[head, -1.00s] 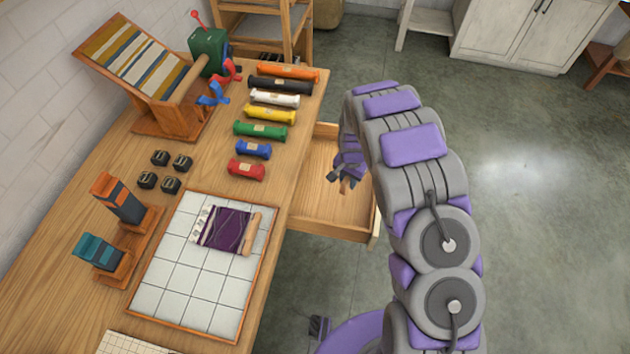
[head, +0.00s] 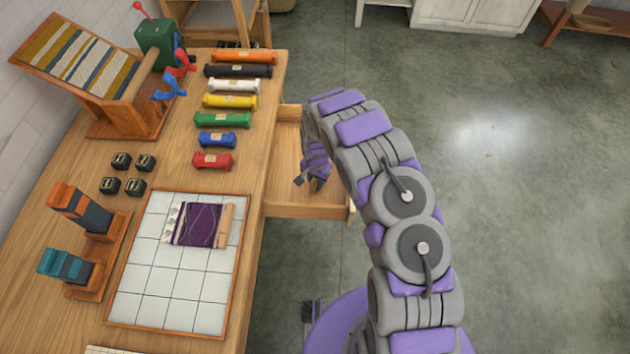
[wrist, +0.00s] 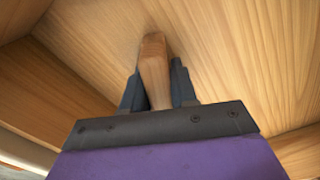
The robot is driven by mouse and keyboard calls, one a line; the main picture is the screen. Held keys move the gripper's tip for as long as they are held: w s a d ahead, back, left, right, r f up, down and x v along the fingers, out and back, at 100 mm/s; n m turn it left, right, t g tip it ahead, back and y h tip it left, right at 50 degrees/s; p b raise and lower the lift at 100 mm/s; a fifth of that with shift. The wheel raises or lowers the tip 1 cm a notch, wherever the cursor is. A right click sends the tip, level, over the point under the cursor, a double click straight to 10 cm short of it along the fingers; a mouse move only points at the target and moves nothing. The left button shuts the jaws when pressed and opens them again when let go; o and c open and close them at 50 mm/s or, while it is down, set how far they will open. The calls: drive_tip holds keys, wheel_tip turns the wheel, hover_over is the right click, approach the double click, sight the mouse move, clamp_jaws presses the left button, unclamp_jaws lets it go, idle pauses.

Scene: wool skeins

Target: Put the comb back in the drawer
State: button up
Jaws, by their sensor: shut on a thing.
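The open drawer (head: 300,197) juts out from the right side of the workbench. My gripper (head: 312,183) is inside or just over the drawer in the head view, partly hidden by my arm. In the wrist view my gripper (wrist: 157,88) is shut on the wooden comb (wrist: 154,58), whose brown end sticks out beyond the fingers. The drawer's pale wooden floor (wrist: 225,50) and walls fill the background there. I cannot tell whether the comb touches the floor. The comb cannot be made out clearly in the head view.
On the bench (head: 60,170) are a row of coloured skeins (head: 225,120), a gridded board (head: 160,290) with a purple woven piece (head: 200,224), several small black blocks (head: 122,160), and a loom-like stand (head: 90,65). The floor right of my arm is clear.

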drive_tip(key=shift+d, duration=0.2)
drive_tip(key=shift+a+f, duration=0.15)
drive_tip(key=o, duration=0.9)
drive_tip(key=shift+a, duration=0.2)
drive_tip(key=shift+o, duration=0.2)
drive_tip(key=shift+d, duration=0.1)
drive_tip(key=shift+d, duration=0.1)
